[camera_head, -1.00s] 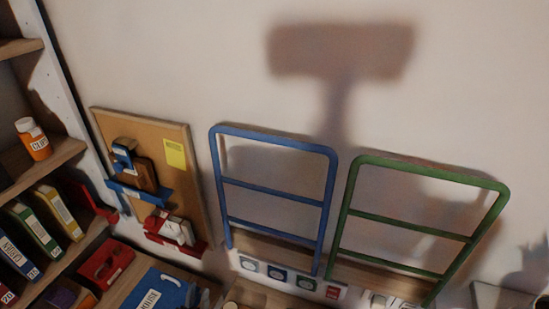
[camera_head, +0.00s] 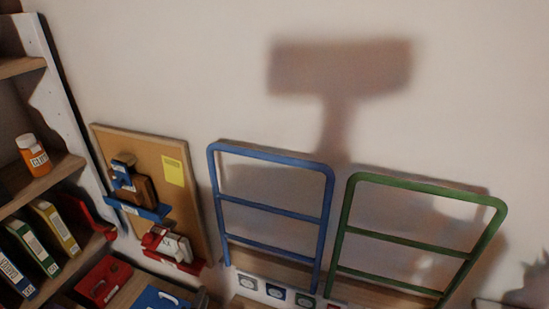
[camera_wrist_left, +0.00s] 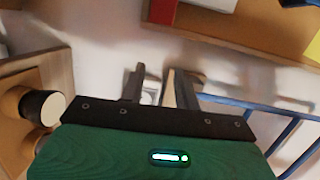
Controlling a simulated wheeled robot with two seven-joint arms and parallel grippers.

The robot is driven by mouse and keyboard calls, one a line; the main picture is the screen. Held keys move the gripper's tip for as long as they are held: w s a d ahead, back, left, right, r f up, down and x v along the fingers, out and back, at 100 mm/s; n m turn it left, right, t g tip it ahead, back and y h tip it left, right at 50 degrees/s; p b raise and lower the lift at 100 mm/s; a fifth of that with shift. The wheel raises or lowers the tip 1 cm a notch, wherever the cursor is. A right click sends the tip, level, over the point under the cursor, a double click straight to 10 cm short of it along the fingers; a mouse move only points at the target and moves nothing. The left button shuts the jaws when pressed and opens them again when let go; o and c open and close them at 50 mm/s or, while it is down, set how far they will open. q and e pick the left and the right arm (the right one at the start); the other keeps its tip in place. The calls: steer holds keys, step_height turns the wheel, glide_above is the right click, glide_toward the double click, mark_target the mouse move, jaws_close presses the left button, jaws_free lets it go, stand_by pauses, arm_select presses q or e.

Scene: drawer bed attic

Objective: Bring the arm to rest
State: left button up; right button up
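My left gripper (camera_wrist_left: 160,88) shows in the left wrist view as a green body with a dark plate and two dark fingers. The fingers stand apart, with a pale wall and a thin wooden edge visible between them, and I see nothing held. In the head view I cannot clearly make out either gripper. My right gripper is not visible. The task names no other object.
A shelf with an orange bottle (camera_head: 33,155) and binders stands at left. A corkboard (camera_head: 188,200) with small blue and red holders leans nearby. A blue frame (camera_head: 270,205) and a green frame (camera_head: 405,235) stand against the wall. A red box (camera_head: 103,281) lies below.

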arm_select(q)
steer(key=s+a+r+n+g+y, duration=0.1)
steer(key=s+r+n+g, duration=0.1)
steer(key=s+n+g, duration=0.8)
steer(key=s+a+r+n+g+y, duration=0.15)
steer(key=s+n+g, duration=0.25)
steer(key=s+n, duration=0.75)
steer(key=s+f+m+g+b, duration=0.1)
steer(key=s+f+m+b, duration=0.15)
steer(key=f, duration=1.55)
steer(key=s+f+m+b, duration=0.2)
steer(key=f+b, duration=0.2)
steer(key=f, duration=1.5)
steer(key=s+a+f+b, duration=0.1)
steer(key=s+f+b, duration=0.1)
steer(key=s+f, duration=0.7)
steer(key=s+a+f+g+b, duration=0.1)
steer(key=s+a+f+b, duration=0.1)
steer(key=s+f, duration=0.7)
step_height(320, 180, down, 5)
steer(key=shift+s+a+r, duration=0.1)
steer(key=shift+s+a, duration=0.1)
steer(key=shift+a, duration=0.1)
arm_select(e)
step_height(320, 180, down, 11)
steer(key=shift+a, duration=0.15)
